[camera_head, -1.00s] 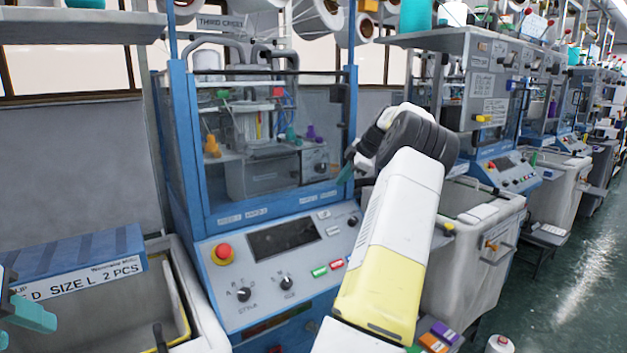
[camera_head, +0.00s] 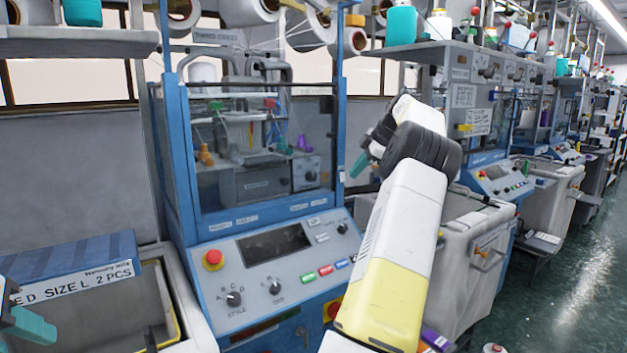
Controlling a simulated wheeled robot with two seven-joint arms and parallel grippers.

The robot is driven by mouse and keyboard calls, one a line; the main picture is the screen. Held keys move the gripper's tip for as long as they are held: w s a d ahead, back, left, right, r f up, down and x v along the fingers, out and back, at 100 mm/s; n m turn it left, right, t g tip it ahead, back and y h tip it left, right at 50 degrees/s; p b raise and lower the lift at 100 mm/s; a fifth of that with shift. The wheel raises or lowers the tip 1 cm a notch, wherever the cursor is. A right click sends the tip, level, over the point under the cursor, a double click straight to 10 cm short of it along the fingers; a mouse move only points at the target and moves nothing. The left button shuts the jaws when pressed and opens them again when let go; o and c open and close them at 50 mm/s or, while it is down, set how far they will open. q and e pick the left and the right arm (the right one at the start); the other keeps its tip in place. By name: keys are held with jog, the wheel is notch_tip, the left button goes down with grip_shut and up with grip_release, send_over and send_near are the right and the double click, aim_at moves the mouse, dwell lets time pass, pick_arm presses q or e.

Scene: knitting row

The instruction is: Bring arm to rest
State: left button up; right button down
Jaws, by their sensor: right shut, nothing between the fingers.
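My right arm reaches up from the bottom centre, with a white and yellow forearm and a dark wrist. My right gripper (camera_head: 360,164) has teal fingertips and is shut and empty. It appears just right of the blue frame post of the knitting machine (camera_head: 262,262), with no visible contact. The wrist hides part of the gripper. My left gripper (camera_head: 30,326) shows only in part at the lower left edge, in front of the bin; its jaw opening cannot be made out.
A blue and white box (camera_head: 75,270) labelled SIZE L 2 PCS sits at the left by an open bin (camera_head: 196,310). A grey bin (camera_head: 470,262) stands right of my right forearm. More machines line the right, beside clear green floor (camera_head: 575,290).

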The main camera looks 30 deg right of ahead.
jog(key=w+a+r+m+g, duration=0.1)
jog(key=a+r, duration=0.2)
jog(key=a, duration=0.4)
jog(key=w+a+r, duration=0.1)
jog(key=a+r, duration=0.1)
jog(key=a, duration=0.5)
jog(key=s+a+r+m+h, duration=0.1)
jog(key=s+a+m, duration=0.15)
jog(key=a, duration=0.55)
jog(key=s+a+r+m, duration=0.1)
jog(key=s+a, duration=0.2)
jog(key=a, duration=0.5)
jog(key=s+a+f+m, duration=0.2)
jog(key=s+a+m, duration=0.1)
jog(key=s+a, duration=0.8)
jog(key=s+a+f+m, duration=0.4)
jog(key=s+a+f, duration=0.2)
jog(key=s+f, duration=0.3)
jog(key=s, duration=0.4)
jog(key=shift+s+f+m+y, duration=0.15)
jog(key=shift+m+y, duration=0.2)
jog(key=shift+y, duration=0.05)
